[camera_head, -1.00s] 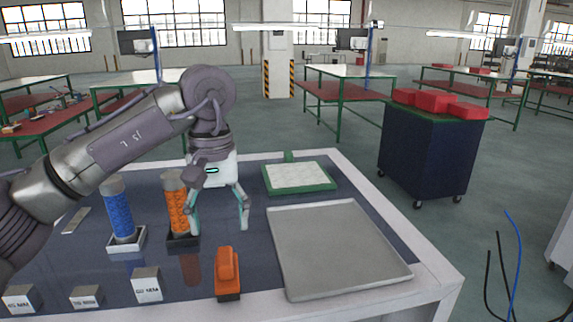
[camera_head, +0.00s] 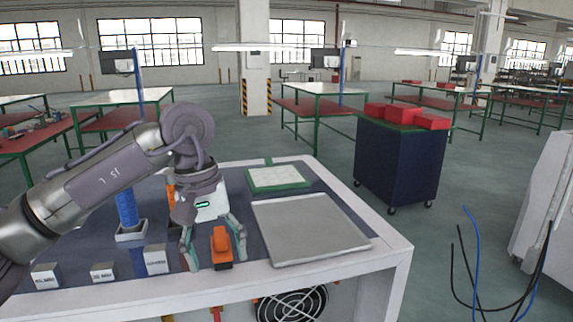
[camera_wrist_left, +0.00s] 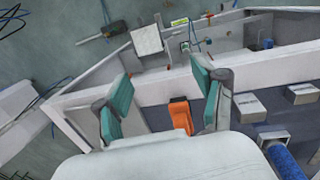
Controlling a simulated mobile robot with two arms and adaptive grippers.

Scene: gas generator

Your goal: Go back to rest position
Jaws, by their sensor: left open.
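My left gripper (camera_head: 214,252) is open above the front part of the table. Its teal fingers stand on either side of an orange block-like part (camera_head: 221,247) in the head view, and I see nothing held between them. In the left wrist view the open fingers (camera_wrist_left: 163,100) frame the same orange part (camera_wrist_left: 181,115), which sits near the table's edge. The gripper's height above that part is hard to judge. My right gripper is not in view.
A grey tray (camera_head: 310,232) and a green-framed white board (camera_head: 278,178) lie right of my arm. A blue cylinder (camera_head: 127,208) stands in a holder at left. Small labelled blocks (camera_head: 157,260) line the front. A dark cart (camera_head: 398,165) with red boxes stands beyond the table.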

